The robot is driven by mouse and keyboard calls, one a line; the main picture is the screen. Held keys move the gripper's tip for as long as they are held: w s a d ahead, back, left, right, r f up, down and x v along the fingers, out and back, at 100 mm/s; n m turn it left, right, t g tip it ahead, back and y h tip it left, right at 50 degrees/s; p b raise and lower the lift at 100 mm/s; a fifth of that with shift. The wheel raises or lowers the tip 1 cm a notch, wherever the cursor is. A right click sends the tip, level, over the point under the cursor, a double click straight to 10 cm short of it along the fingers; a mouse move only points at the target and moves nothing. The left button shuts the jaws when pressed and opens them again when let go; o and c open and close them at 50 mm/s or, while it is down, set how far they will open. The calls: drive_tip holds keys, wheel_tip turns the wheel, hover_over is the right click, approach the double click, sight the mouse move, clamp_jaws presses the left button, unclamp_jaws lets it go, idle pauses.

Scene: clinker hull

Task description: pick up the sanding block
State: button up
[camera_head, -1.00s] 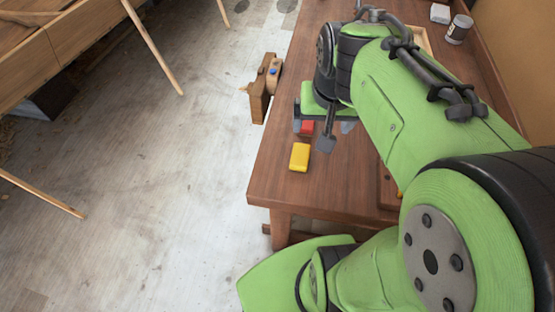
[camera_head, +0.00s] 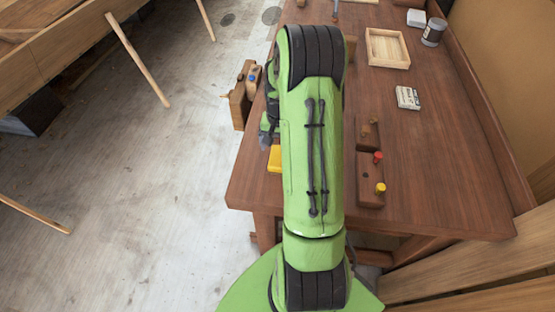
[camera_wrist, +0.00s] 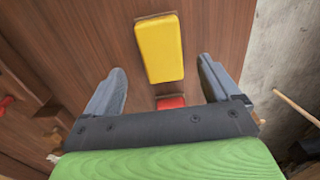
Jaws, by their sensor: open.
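Two small blocks with brown undersides lie on the wooden bench, and I cannot tell for certain which is the sanding block. The yellow block (camera_wrist: 160,48) lies ahead of and partly between my fingertips in the wrist view. The red block (camera_wrist: 171,101) is nearer my palm, partly hidden by the gripper body. My gripper (camera_wrist: 162,68) is open, with nothing held between its fingers. In the head view only an edge of the yellow block (camera_head: 274,159) shows beside my arm, and the red one is hidden.
On the bench (camera_head: 440,180) are a wooden tray (camera_head: 387,48), a grey can (camera_head: 433,32), a small labelled box (camera_head: 407,97) and a wooden holder (camera_head: 369,180) with red and yellow knobs. A wooden vice (camera_head: 241,100) sits at the left edge.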

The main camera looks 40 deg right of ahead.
sight(279, 156)
wheel_tip(279, 156, down, 6)
drive_tip(key=shift+w+f, duration=0.1)
drive_tip(key=c, duration=1.2)
wheel_tip(279, 156, up, 10)
drive_tip(key=shift+r+p, duration=0.15)
drive_tip(key=shift+p, duration=0.15)
